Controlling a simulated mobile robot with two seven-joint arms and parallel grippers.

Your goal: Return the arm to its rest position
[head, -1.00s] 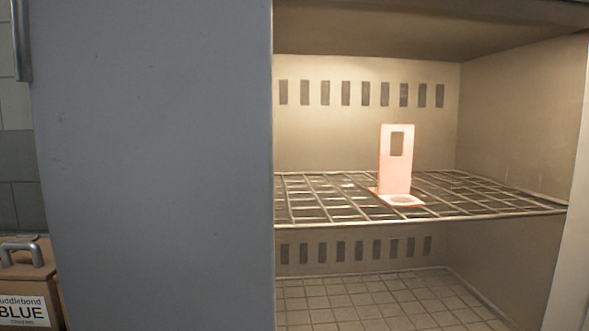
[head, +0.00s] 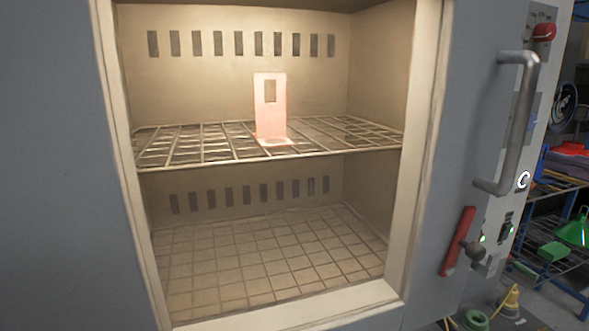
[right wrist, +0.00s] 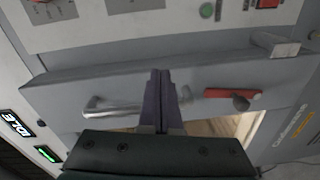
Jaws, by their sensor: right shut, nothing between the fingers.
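My right gripper (right wrist: 160,76) shows in the right wrist view, its two purple-grey fingers pressed together with nothing between them. The fingers point at a grey panel with a metal handle (right wrist: 108,106) and a red lever (right wrist: 228,93). I cannot tell how far the fingertips are from that panel. Neither gripper shows clearly in the head view, and my left gripper is not in view.
To the right are a large vertical handle (head: 529,115), a red lever (head: 458,241) and a blue rack (head: 570,225) with coloured items.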

